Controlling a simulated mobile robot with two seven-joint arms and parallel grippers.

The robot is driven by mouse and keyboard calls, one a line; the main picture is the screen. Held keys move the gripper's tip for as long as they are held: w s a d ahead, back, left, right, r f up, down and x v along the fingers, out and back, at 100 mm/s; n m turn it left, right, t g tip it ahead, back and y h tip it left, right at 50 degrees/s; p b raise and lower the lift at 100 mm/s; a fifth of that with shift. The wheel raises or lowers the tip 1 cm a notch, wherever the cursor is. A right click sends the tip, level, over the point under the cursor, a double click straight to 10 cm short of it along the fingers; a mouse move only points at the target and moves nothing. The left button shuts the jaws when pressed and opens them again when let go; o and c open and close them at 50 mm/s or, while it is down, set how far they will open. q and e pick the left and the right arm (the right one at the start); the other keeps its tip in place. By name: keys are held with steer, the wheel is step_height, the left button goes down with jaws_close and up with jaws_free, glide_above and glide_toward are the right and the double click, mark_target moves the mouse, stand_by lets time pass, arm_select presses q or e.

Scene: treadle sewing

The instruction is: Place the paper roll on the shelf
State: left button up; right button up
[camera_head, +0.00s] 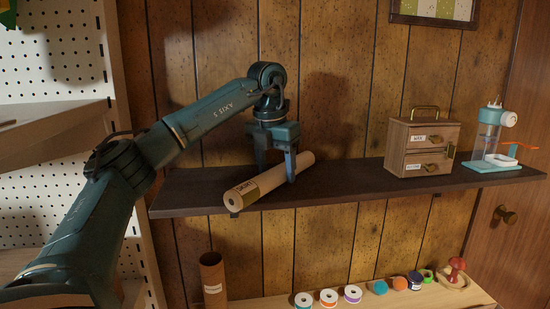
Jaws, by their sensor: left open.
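The paper roll (243,193) is a tan cylinder with a dark label near its front end. It lies slantwise on the dark wall shelf (355,187), its near end reaching over the front edge. My left gripper (276,176) points down over the roll, one finger at its far side and one in front of it. Its fingers are apart, astride the roll; whether they touch it I cannot tell. My right gripper is not in view.
A small wooden drawer box (420,148) and a teal-and-white device (493,138) stand at the shelf's right. Below, a brown tube (213,280) stands by a wooden ledge (260,302) with several spools. A white pegboard unit (50,60) is at left. The shelf's middle is clear.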

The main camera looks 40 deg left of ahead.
mark_target(271, 171)
arm_select(q)
step_height(271, 171, up, 12)
steer(key=s, duration=0.1)
steer(key=shift+s, duration=0.4)
steer(key=shift+d, duration=0.1)
stand_by(0.5)
